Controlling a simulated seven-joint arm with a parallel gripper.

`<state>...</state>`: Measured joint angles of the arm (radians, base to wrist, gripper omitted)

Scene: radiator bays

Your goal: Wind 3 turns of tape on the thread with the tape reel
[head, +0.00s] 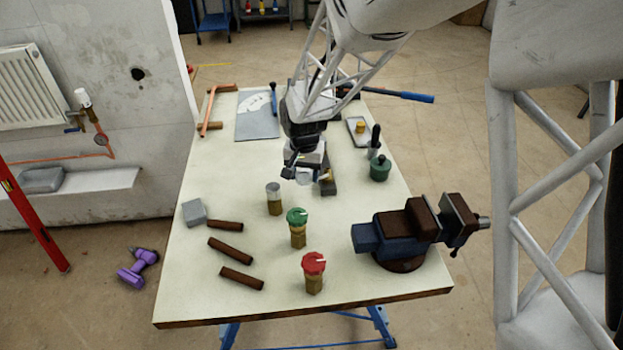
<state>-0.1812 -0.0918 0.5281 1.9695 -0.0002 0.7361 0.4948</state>
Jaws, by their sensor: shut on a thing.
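My gripper (303,170) is over the middle of the table, pointing down. It is shut on a small pale round thing, which looks like the tape reel (304,179). Just right of it, a brass-coloured fitting (325,177) stands at a dark block (329,188); this may carry the thread, but it is too small and partly hidden to tell. I cannot tell whether the reel touches the fitting, or whether any tape is on it.
A grey-topped brass valve (274,199), a green-capped one (297,227) and a red-capped one (313,272) stand in front. A vise (404,230) is at right, brown bars (230,249) at left. A green pot (379,168) stands right of the gripper. The front left corner is clear.

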